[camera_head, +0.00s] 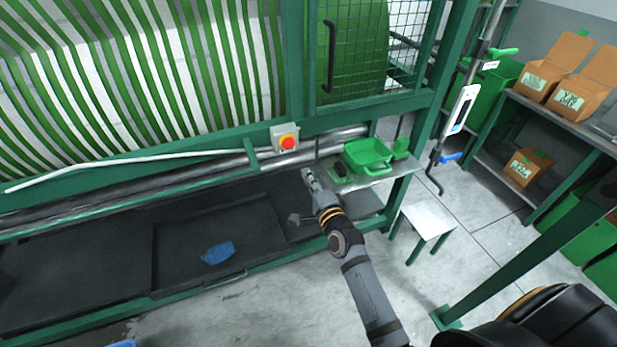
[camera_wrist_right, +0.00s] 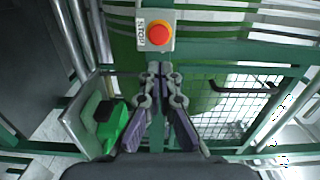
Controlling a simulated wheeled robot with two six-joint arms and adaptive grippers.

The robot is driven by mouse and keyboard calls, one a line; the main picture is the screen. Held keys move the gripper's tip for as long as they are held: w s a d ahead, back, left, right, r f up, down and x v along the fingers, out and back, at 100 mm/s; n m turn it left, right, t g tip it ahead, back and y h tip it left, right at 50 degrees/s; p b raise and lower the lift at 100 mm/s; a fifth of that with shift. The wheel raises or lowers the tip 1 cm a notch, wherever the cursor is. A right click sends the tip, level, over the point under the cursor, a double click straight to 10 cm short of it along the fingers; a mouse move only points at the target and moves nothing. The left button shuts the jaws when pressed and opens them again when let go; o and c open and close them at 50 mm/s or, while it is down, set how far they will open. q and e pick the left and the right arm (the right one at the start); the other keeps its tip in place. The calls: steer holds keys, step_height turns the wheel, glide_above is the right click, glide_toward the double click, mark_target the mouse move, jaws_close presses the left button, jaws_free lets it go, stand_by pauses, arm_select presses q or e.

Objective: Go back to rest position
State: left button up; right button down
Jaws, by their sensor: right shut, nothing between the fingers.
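My right gripper (camera_head: 308,176) reaches out over the front of the green machine, left of the small shelf. It is shut and empty. It also shows in the right wrist view (camera_wrist_right: 160,72), with its fingertips together, in front of the red stop button (camera_wrist_right: 159,33). In the head view, the stop button (camera_head: 287,142) is on the machine's green frame, above and left of the gripper. The gripper appears apart from it. My left gripper is not in view.
A green tray (camera_head: 368,154) stands on the small metal shelf (camera_head: 385,174) close to my right gripper. A small stool (camera_head: 428,217) is on the floor to the right. A blue cloth-like item (camera_head: 218,252) lies in the dark tray (camera_head: 180,280).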

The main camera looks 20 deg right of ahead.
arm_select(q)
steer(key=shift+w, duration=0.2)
arm_select(e)
steer(key=shift+s, duration=0.1)
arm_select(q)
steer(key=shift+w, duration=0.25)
arm_select(e)
steer(key=shift+f, duration=0.1)
